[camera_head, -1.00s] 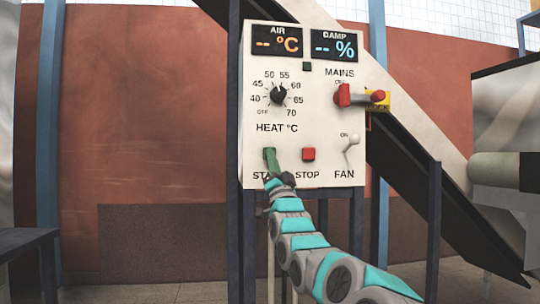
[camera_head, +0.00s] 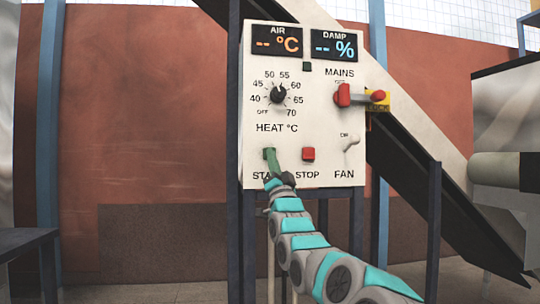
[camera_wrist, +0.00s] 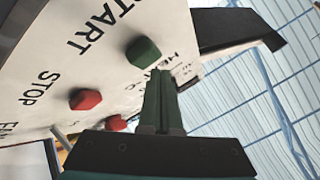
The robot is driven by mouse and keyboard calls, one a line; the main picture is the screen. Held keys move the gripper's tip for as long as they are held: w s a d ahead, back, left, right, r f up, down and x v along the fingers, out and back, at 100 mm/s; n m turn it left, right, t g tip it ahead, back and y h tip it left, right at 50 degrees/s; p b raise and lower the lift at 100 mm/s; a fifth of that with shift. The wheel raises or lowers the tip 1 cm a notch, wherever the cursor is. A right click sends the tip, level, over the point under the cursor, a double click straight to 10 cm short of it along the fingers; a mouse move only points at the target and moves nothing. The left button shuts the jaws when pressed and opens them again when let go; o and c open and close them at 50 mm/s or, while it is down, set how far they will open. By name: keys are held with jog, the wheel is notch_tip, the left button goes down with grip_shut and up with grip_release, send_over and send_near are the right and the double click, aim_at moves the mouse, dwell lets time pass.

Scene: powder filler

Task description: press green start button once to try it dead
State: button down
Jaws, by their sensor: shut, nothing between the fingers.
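The green START button (camera_head: 267,154) is at the lower left of the white control panel (camera_head: 320,110). My gripper (camera_head: 274,154) is shut and empty, its fingers pointing at the panel and partly covering the button and the START label in the head view. In the wrist view, the green button (camera_wrist: 143,52) is just beyond and left of my fingertips (camera_wrist: 161,73). Whether they touch it I cannot tell. The AIR display (camera_head: 277,42) and DAMP display (camera_head: 334,45) show only dashes with their units.
The red STOP button (camera_head: 308,154) is right of START, with the FAN toggle (camera_head: 350,143) farther right. Above are the HEAT knob (camera_head: 278,95) and the red MAINS handle (camera_head: 344,95), with a red piece on yellow beside it. A sloping chute (camera_head: 440,185) passes behind the panel.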

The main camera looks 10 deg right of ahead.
jog(key=shift+w+r, duration=0.1)
jog(key=shift+w, duration=0.1)
jog(key=shift+w, duration=0.25)
jog(key=shift+w+p, duration=0.55)
dwell(0.9)
jog(key=shift+s, duration=0.15)
jog(key=shift+s+b, duration=0.7)
jog(key=shift+s, duration=0.15)
